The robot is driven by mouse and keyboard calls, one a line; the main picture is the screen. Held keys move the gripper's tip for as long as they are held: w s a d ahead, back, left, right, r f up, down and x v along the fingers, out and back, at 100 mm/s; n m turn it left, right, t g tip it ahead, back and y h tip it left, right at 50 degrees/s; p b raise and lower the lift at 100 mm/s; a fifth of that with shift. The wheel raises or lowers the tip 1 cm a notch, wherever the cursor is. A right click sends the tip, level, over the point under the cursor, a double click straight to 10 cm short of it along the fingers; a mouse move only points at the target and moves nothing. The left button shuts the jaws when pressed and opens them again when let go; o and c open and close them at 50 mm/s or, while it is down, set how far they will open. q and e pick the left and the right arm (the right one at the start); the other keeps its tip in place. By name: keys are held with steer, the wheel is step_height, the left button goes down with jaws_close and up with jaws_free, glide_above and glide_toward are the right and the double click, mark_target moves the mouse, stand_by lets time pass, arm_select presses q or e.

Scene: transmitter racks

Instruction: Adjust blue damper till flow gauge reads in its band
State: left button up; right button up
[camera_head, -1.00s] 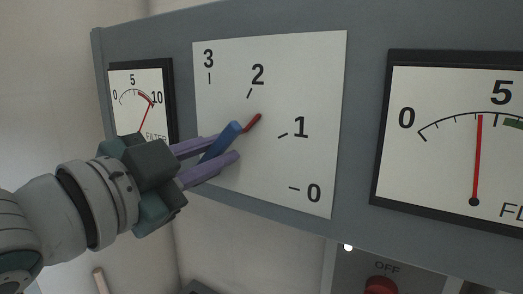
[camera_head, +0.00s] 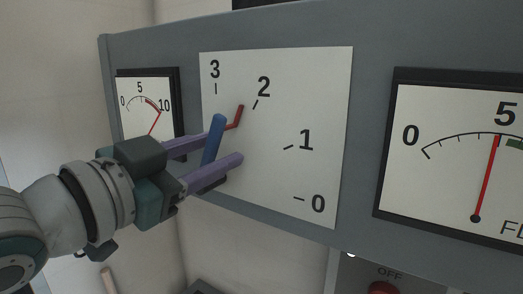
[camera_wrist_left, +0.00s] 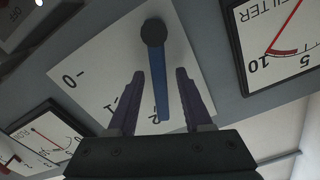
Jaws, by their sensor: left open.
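The blue damper handle (camera_head: 213,139) stands on a white dial plate (camera_head: 275,184) marked 0 to 3. Its red pointer (camera_head: 238,117) points up, close to the 2 mark and slightly on its 3 side. My left gripper (camera_head: 225,148) is open, with its purple fingers on either side of the handle. The left wrist view shows the blue handle (camera_wrist_left: 160,82) between the spread fingers, with a gap on each side. The flow gauge (camera_head: 455,165) at right is cut by the frame edge. Its red needle is just left of the 5, short of the green band's visible start. My right gripper is out of view.
A filter gauge (camera_head: 146,105) sits left of the dial plate, behind my left arm; its needle is near 10. A grey panel with a red button (camera_head: 384,288) marked OFF is below. The wall left of the panel is bare.

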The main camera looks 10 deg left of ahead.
arm_select(q)
steer(key=shift+s+a+f, duration=0.1)
steer(key=shift+s, duration=0.2)
steer(key=b+v, duration=0.5)
steer(key=v, duration=0.4)
steer(key=shift+s, duration=0.15)
steer(key=s+a+f+n+g+y+p, duration=0.2)
steer(key=s+f+n+g+y+p, duration=0.3)
steer(key=f, duration=0.3)
steer(key=s+f+g+p, duration=0.1)
steer(key=s+f+g, duration=0.2)
steer(key=s, duration=0.3)
steer(key=s+d+f+n+g+y+p, duration=0.1)
steer(key=s+f+g+p, duration=0.1)
steer(key=s+g, duration=0.3)
steer(key=shift+s+d+f+n, duration=0.25)
steer(key=shift+s+f+n, duration=0.05)
steer(key=shift+s+f, duration=0.5)
